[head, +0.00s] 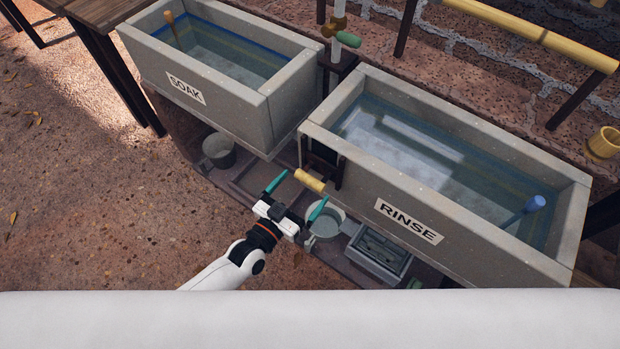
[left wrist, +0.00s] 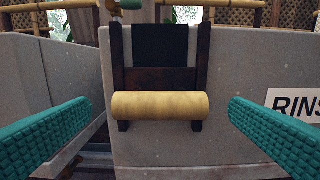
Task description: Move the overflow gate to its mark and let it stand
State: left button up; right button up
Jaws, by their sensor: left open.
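The overflow gate shows in the left wrist view as a dark brown board (left wrist: 160,77) between two dark upright posts. A yellow cylindrical handle (left wrist: 160,106) lies level across its front; the handle also shows in the head view (head: 309,180). A black panel or opening (left wrist: 160,44) is above the board; I cannot tell which. The frame stands at the left end of the RINSE trough (head: 408,190). My left gripper (head: 297,195) is open and empty, its teal fingers on either side of the handle and apart from it. I cannot make out the mark. My right gripper is out of view.
The SOAK trough (head: 190,110) stands at the left. A tap with a green handle (head: 348,40) rises between the troughs.

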aim_at(307, 184)
pick_arm(q)
jog(key=shift+x, duration=2.05)
jog(key=shift+c, duration=0.6)
